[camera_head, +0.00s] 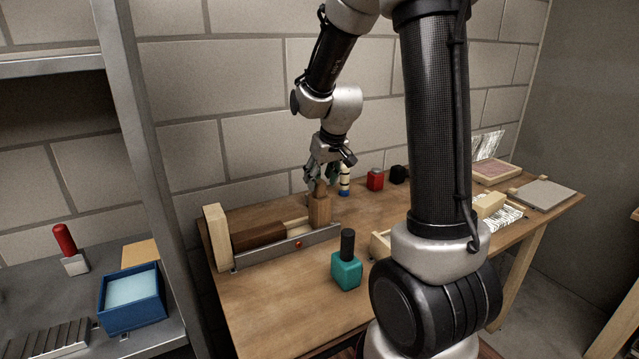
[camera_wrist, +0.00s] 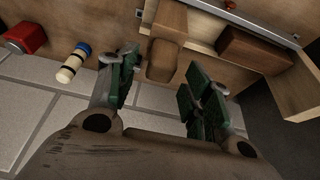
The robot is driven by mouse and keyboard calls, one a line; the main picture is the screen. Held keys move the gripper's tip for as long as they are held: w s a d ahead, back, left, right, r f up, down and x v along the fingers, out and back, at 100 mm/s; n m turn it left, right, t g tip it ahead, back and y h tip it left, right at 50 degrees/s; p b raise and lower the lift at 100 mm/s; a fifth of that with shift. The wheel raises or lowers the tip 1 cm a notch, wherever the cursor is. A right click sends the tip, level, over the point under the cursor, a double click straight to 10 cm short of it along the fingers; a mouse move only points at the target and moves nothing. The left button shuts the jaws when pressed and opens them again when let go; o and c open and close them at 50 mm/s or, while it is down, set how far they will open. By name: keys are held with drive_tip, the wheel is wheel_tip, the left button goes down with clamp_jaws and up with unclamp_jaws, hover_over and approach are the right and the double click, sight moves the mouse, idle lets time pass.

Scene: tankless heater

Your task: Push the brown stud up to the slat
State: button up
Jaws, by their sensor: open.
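The brown stud (camera_head: 319,209) stands upright at the right end of a pale track with a metal rail. A narrower, round-edged part juts from its top. A dark red-brown block (camera_head: 258,235) lies along the track to its left, with a gap of bare pale wood between. A pale upright board (camera_head: 216,238) stands at the left end; I cannot tell which of these two is the slat. My gripper (camera_head: 319,184) is open at the stud's top. In the wrist view the stud (camera_wrist: 170,22) shows between the open green-padded fingers (camera_wrist: 160,85), nearer the left one.
The metal rail (camera_head: 290,248) runs along the track's front. A teal bottle (camera_head: 346,271) stands in front. A banded peg (camera_head: 344,180), a red jar (camera_head: 375,180) and a black one (camera_head: 398,174) stand to the right. The block wall is close behind.

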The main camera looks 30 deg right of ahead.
drive_tip(key=shift+x, duration=1.15)
drive_tip(key=shift+c, duration=0.4)
clamp_jaws()
